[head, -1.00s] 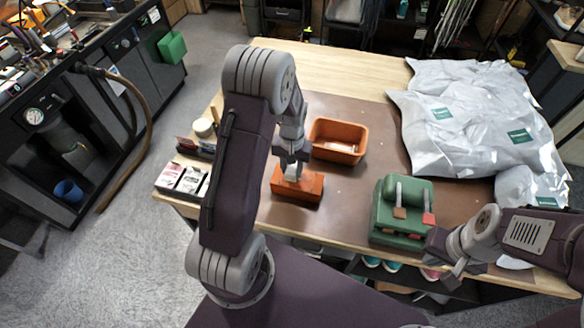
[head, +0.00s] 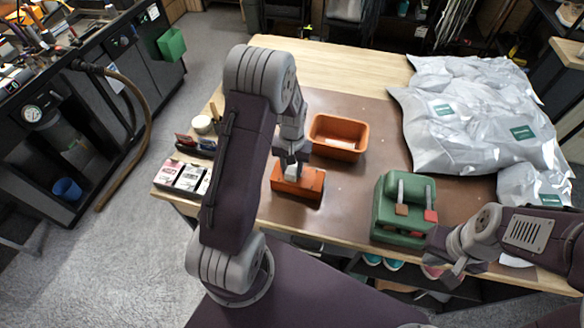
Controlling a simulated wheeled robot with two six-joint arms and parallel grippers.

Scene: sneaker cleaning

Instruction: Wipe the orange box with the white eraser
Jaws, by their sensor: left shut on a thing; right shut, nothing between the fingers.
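The orange box (head: 310,187) is a small solid block on the brown mat near the table's front edge. The white eraser (head: 291,173) is at the top of the box, toward its left part. My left gripper (head: 291,163) is shut on the eraser from above, and its fingers partly hide it. The eraser appears to touch the top face of the box. My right gripper (head: 455,268) is shut and empty at the table's front right, beside the green holder (head: 395,225).
An open orange bin (head: 338,140) stands behind the box. Small cartons (head: 188,177) stand on the left. Large silvery bags (head: 470,120) cover the right side. Bare mat lies between the box and the green holder.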

